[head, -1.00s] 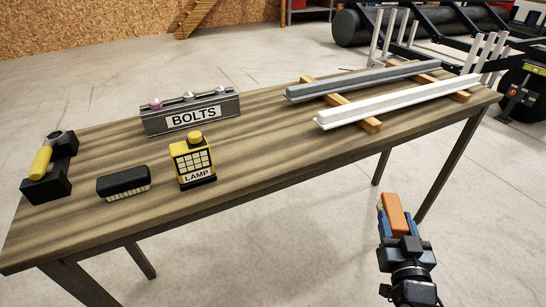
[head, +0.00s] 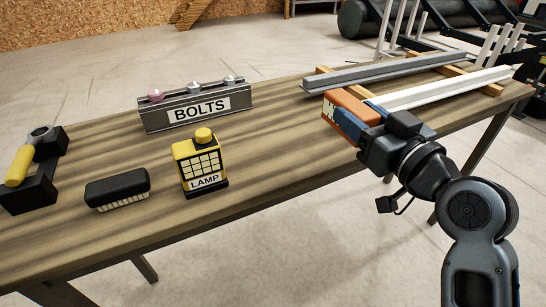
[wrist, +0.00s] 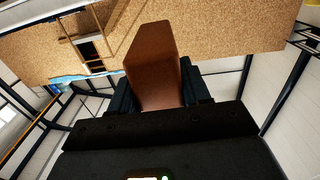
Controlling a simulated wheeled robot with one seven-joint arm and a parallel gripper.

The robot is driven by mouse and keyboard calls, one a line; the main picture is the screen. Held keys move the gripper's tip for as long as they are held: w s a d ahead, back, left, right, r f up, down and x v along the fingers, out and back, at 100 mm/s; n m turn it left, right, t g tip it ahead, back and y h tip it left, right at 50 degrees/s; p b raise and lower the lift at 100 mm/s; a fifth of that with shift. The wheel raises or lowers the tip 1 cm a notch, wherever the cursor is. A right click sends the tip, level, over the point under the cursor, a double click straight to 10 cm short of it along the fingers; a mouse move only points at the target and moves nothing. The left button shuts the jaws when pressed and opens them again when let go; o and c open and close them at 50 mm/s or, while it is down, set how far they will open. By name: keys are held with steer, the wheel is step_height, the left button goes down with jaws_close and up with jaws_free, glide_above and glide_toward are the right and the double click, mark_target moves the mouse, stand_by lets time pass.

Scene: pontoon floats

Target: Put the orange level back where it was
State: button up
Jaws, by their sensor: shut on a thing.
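The orange level (head: 352,106) is held in my gripper (head: 350,122) at the right part of the table in the head view. The gripper is shut on it, with a blue finger along its near side. In the wrist view the level (wrist: 153,65) stands up between the dark fingers (wrist: 155,95).
The rails rest on wooden battens (head: 440,65). Bare tabletop lies between the lamp and the level.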

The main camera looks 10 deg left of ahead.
steer(key=a+f, duration=0.2)
steer(key=a, duration=0.2)
steer(key=w+a+f+p, duration=0.1)
steer(key=a+f, duration=0.1)
steer(key=a, duration=0.2)
steer(key=w+a+f, duration=0.1)
steer(key=a+f, duration=0.1)
steer(key=a, duration=0.2)
steer(key=shift+a+f, duration=0.15)
steer(key=shift+f, duration=1.95)
steer(key=shift+f+b, duration=0.2)
steer(key=shift+b, duration=0.1)
steer(key=o, duration=1.3)
steer(key=shift+c, duration=0.2)
steer(key=shift+r, duration=0.15)
steer(key=b+v, duration=0.1)
steer(key=v, duration=1.1)
steer(key=shift+b, duration=0.3)
steer(key=shift+w, duration=0.1)
